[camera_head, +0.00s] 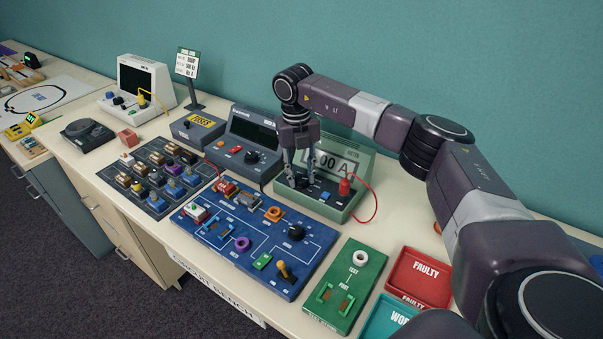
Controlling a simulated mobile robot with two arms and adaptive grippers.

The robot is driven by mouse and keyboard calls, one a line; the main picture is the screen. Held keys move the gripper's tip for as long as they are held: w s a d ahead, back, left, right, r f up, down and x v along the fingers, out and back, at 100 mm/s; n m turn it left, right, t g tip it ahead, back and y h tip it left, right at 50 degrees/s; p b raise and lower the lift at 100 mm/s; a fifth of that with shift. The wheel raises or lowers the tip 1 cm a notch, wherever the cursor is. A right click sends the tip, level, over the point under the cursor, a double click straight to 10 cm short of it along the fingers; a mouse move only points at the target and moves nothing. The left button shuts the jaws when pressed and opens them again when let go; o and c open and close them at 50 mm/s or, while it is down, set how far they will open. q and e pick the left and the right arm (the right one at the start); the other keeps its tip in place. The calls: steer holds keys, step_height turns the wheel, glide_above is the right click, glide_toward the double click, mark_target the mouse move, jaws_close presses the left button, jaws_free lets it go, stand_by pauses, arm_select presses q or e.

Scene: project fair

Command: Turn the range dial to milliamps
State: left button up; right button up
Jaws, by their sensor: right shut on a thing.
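The green meter (356,197) stands at the back of the bench against the teal wall. Its display (346,164) is partly covered by my gripper, and the visible part reads "00 A". My right gripper (302,182) points down over the left part of the meter's front panel. Its fingers are closed around the dark range dial (303,181), which is mostly hidden between them. The dial's pointer direction and markings cannot be made out. A blue button sits to the right of the gripper, and a red plug (345,186) with a red cable is at the panel's right. My left gripper does not show.
A grey instrument (247,143) with its own black knob stands just left of the meter. The blue circuit board (262,243) lies in front. A green test port board (345,287), a red FAULTY tray (418,276) and a teal tray (388,317) are at front right.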

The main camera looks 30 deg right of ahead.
mark_target(298, 178)
steer(key=m+p, duration=0.1)
steer(key=m, duration=0.5)
steer(key=shift+w+r, duration=0.1)
steer(key=shift+w, duration=0.05)
steer(key=shift+m, duration=0.4)
steer(key=o, duration=1.2)
steer(key=shift+c, duration=0.2)
step_height(298, 178, up, 12)
steer(key=shift+w+a, duration=0.2)
steer(key=shift+a, duration=0.05)
